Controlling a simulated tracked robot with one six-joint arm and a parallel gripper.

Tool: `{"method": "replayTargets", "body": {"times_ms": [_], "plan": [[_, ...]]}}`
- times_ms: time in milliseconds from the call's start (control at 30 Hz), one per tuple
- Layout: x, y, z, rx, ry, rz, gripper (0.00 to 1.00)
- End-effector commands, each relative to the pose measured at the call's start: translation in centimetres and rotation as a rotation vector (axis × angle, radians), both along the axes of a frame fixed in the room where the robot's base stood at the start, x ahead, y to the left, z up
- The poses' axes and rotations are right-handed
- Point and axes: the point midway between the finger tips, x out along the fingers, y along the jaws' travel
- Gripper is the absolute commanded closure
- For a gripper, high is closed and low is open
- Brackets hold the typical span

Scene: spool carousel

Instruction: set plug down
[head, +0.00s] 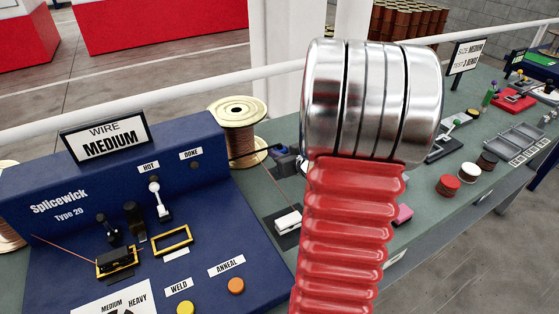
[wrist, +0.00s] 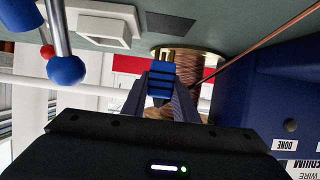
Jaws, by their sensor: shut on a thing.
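My gripper (wrist: 161,98) shows in the wrist view, its two grey fingers shut on a small blue block with dark bands, which seems to be the plug (wrist: 162,78). The plug is in front of a copper wire spool (wrist: 187,62). Whether it touches anything beyond the fingers I cannot tell. In the head view my red and silver arm covers the middle of the bench and hides most of the gripper. The same spool seems to stand behind the blue machine there (head: 238,130).
The blue Splicewick machine (head: 65,195) stands at left on the green bench (head: 262,195). A copper wire runs to a white block (head: 288,222) beside it. In the wrist view a blue ball on a metal rod (wrist: 67,70) is at left. Small spools (head: 468,172) and trays (head: 510,145) lie at right.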

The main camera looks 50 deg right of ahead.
Motion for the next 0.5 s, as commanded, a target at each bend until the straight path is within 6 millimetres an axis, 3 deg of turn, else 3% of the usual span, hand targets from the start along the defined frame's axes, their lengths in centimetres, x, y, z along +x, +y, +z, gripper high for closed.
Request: {"method": "replayTargets", "body": {"times_ms": [233, 500], "plan": [[0.0, 0.0, -2.8, 0.002, 0.0, 0.0, 0.97], [0.0, 0.0, -3.2, -0.002, 0.0, 0.001, 0.97]]}}
